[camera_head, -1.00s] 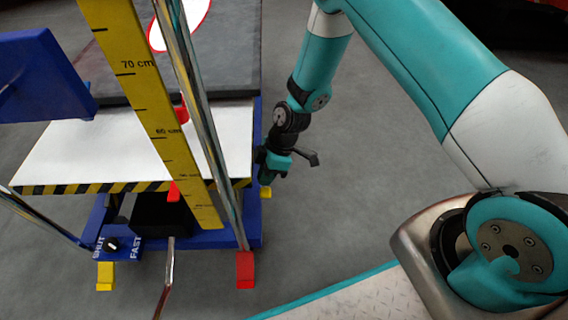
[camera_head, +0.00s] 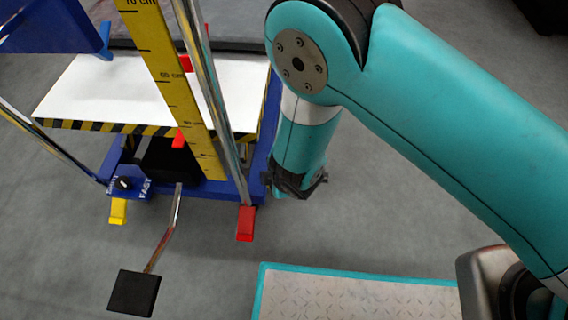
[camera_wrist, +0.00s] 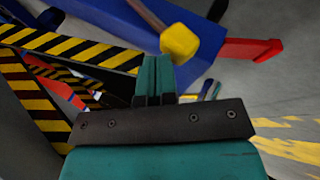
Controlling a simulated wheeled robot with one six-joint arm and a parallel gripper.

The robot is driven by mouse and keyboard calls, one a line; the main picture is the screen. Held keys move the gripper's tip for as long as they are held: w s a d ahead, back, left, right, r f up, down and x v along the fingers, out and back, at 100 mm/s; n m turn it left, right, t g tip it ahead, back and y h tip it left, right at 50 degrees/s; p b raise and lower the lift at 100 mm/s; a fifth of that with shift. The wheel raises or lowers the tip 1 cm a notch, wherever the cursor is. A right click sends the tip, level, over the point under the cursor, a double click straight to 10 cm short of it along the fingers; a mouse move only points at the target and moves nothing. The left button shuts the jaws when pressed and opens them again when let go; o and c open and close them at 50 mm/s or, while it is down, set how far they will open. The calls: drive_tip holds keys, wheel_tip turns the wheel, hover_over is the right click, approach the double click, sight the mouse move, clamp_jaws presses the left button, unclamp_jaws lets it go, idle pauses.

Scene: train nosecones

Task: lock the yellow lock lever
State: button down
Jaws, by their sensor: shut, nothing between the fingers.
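The yellow lock lever (camera_wrist: 179,43) shows in the wrist view as a rounded yellow end on a brownish rod. My gripper (camera_wrist: 155,64) is shut and empty, its teal fingertips just below and left of the yellow end. I cannot tell whether they touch. In the head view my arm's wrist end (camera_head: 297,184) hangs by the right side of the blue lift frame (camera_head: 256,183), and my arm hides the fingers. Another yellow lever (camera_head: 118,211) sticks out at the frame's front left.
A red lever (camera_head: 245,223) stands at the frame's front right; a red one also shows in the wrist view (camera_wrist: 252,49). A black foot pedal (camera_head: 135,293) sticks out in front. A yellow ruler (camera_head: 168,76) and chrome posts stand above.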

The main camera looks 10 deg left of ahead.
drive_tip(key=shift+s+d+f, duration=0.15)
drive_tip(key=shift+s+f, duration=0.15)
drive_tip(key=shift+f, duration=0.2)
drive_tip(key=shift+s+f, duration=0.15)
drive_tip(key=r+p, duration=0.1)
drive_tip(key=r, duration=0.1)
drive_tip(key=w+r+p, duration=0.1)
drive_tip(key=p, duration=0.1)
drive_tip(key=r+p, duration=0.1)
drive_tip(key=r, duration=0.1)
drive_tip(key=shift+w+r+p, duration=0.35)
drive_tip(key=shift+w, duration=0.05)
drive_tip(key=s+d+r+p, duration=0.3)
drive_tip(key=s+r, duration=0.2)
drive_tip(key=r, duration=0.1)
drive_tip(key=shift+s+d, duration=0.3)
drive_tip(key=shift+s, duration=0.1)
